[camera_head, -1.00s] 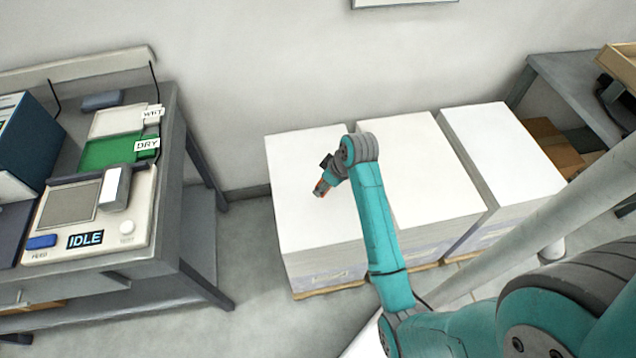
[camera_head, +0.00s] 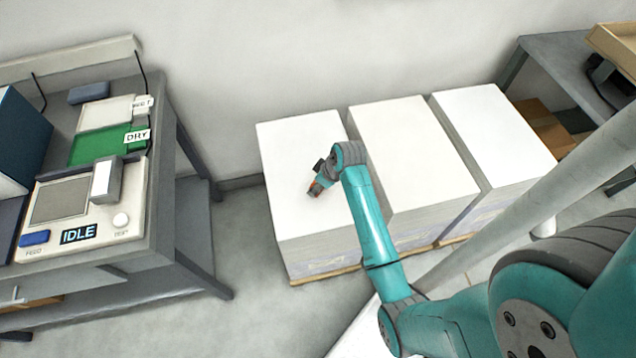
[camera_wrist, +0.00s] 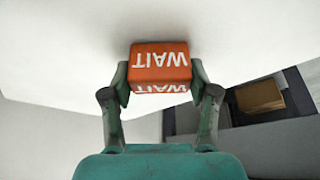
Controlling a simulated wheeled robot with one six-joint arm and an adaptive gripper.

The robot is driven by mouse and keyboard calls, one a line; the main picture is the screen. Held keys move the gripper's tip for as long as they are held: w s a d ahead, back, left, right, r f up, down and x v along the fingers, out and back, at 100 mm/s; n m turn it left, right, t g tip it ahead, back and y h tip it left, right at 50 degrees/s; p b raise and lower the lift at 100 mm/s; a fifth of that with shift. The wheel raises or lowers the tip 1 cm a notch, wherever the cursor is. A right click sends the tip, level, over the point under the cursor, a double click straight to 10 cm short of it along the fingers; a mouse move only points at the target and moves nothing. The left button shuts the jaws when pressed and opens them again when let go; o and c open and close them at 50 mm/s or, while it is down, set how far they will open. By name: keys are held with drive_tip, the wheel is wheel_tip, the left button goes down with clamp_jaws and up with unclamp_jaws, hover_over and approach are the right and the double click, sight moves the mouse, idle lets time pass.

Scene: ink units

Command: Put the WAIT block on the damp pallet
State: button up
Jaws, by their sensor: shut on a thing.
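The WAIT block is orange with white lettering, and in the wrist view the WAIT block (camera_wrist: 160,62) sits between both fingers. My gripper (camera_head: 316,188) is shut on it, over the left pallet stack (camera_head: 290,140) in the head view. I cannot tell from the pictures which pallet is damp, nor whether the block touches the paper.
A grey bench (camera_head: 165,215) at left carries a device with an IDLE display (camera_head: 79,234), a green DRY pad (camera_head: 98,147) and a pale pad (camera_head: 103,114) with a white tag. A grey table (camera_head: 560,60) stands at right. Floor is clear between bench and stacks.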

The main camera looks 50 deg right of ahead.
drive_tip(key=o, duration=1.2)
drive_tip(key=shift+f, duration=0.1)
drive_tip(key=shift+c, duration=0.2)
drive_tip(key=a+v, duration=0.1)
drive_tip(key=v, duration=1.1)
drive_tip(key=shift+m+t+h, duration=0.6)
drive_tip(key=shift+m+t, duration=0.1)
drive_tip(key=shift+t, duration=0.2)
drive_tip(key=s+a+f, duration=0.1)
drive_tip(key=a, duration=0.1)
drive_tip(key=s+a+f, duration=0.1)
drive_tip(key=a+f, duration=0.1)
drive_tip(key=a, duration=0.1)
drive_tip(key=s+a+f, duration=0.2)
drive_tip(key=shift+a+f, duration=0.2)
drive_tip(key=shift+a, duration=0.15)
drive_tip(key=s+a+r+m+t+h, duration=0.1)
drive_tip(key=s+a+r+t, duration=0.15)
drive_tip(key=s+a, duration=0.35)
drive_tip(key=s+a+r+t, duration=0.25)
drive_tip(key=s+a, duration=0.25)
drive_tip(key=s, duration=0.4)
drive_tip(key=s+a+r+t+y, duration=0.1)
drive_tip(key=s+a+r+t, duration=0.1)
drive_tip(key=s+r, duration=0.6)
wheel_tip(320, 180, up, 4)
drive_tip(key=shift+s+a+r+t, duration=0.1)
drive_tip(key=shift+s+a+t, duration=0.25)
drive_tip(key=shift+t, duration=0.45)
